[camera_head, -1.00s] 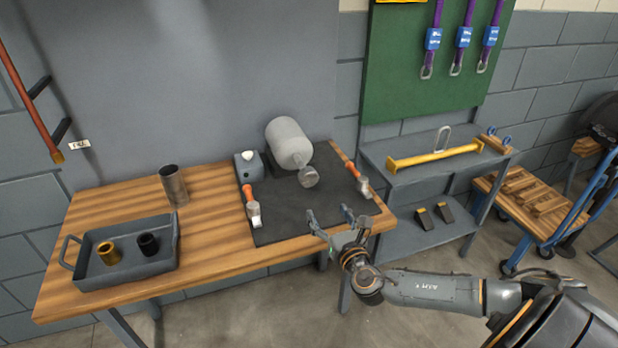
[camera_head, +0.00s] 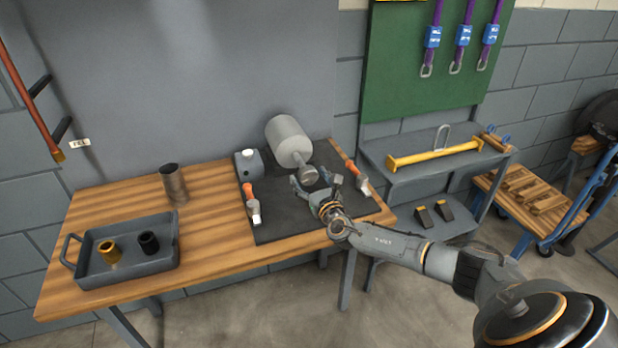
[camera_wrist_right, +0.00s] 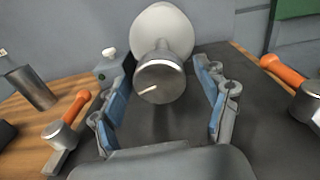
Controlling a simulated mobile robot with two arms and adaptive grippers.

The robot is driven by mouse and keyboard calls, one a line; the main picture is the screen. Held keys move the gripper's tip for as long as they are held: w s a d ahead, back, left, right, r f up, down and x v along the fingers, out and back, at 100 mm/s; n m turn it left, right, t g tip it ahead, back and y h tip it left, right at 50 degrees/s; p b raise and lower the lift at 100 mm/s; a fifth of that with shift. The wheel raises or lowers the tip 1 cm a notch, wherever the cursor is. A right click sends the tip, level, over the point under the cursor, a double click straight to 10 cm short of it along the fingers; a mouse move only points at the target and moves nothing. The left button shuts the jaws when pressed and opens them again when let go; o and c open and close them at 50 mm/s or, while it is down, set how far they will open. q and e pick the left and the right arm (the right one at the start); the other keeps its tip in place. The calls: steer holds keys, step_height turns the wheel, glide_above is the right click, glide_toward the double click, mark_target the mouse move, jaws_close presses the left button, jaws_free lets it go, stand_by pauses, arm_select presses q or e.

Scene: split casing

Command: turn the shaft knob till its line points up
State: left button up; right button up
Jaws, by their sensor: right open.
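The shaft knob (camera_wrist_right: 160,80) is a round grey metal disc on the front of a pale grey cylindrical casing (camera_head: 287,138). In the right wrist view a pale line on the knob's face runs toward the lower left, close to level. The knob also shows in the head view (camera_head: 309,176). My right gripper (camera_head: 316,187) is open, just in front of the knob. In the right wrist view its blue-padded fingers (camera_wrist_right: 162,95) stand wide to the left and right of the knob, apart from it. My left gripper is not in view.
The casing stands on a dark mat (camera_head: 281,222) on a wooden table (camera_head: 215,244). A small grey box with a white button (camera_head: 248,165) is at its left. A tray (camera_head: 128,271) and a metal cup (camera_head: 174,184) are further left.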

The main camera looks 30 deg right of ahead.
steer(key=shift+w, duration=0.3)
steer(key=c, duration=1.2)
